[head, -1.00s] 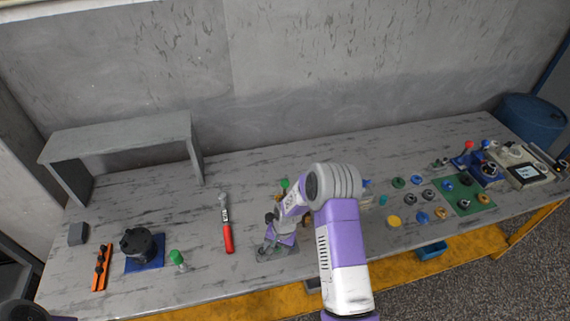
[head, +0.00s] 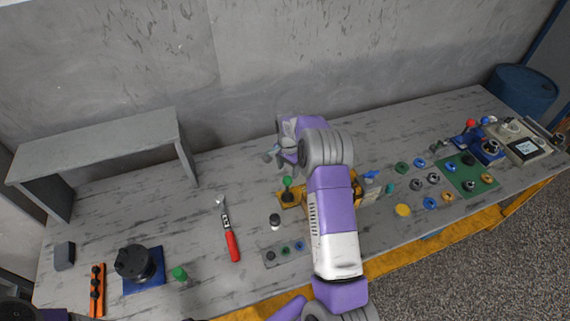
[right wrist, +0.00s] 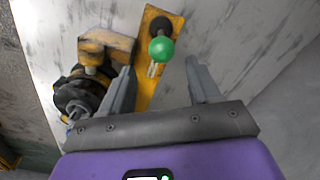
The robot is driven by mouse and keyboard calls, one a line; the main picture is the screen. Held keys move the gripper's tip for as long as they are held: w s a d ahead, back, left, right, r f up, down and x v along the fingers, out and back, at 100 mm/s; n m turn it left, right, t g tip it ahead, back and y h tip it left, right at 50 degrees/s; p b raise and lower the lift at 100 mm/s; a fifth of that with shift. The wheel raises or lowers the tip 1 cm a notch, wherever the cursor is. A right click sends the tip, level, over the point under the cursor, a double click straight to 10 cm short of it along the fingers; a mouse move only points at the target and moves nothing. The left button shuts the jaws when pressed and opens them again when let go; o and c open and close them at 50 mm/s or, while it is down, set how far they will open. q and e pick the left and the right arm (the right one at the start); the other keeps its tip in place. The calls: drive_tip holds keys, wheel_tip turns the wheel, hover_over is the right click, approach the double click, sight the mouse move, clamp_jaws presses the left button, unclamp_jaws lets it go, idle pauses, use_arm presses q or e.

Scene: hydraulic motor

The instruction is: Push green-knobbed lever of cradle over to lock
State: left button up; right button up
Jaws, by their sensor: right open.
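The yellow cradle (head: 290,197) stands at mid-table, partly hidden behind my right arm. Its green-knobbed lever (head: 287,183) rises at its left end. In the right wrist view the green knob (right wrist: 161,49) sits over the yellow cradle plate (right wrist: 157,22), and a dark round motor part (right wrist: 78,94) lies at the left by a yellow block (right wrist: 105,47). My right gripper (head: 274,155) is open and empty, behind the lever in the head view. In the right wrist view the knob shows between the two fingers (right wrist: 159,66), beyond their tips; contact is not visible.
A red-handled wrench (head: 231,242), a small black-topped piece (head: 275,221) and a grey plate with rings (head: 271,257) lie in front and left. A second green knob (head: 179,273) stands by the blue-based black part (head: 137,264). Loose rings and a green mat (head: 456,181) are right.

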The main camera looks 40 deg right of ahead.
sight(286, 178)
wheel_tip(286, 178, down, 8)
drive_tip(key=b, duration=0.5)
drive_tip(key=shift+w+f, duration=0.15)
drive_tip(key=shift+c, duration=0.4)
drive_tip(key=c, duration=0.6)
drive_tip(key=shift+a, duration=0.25)
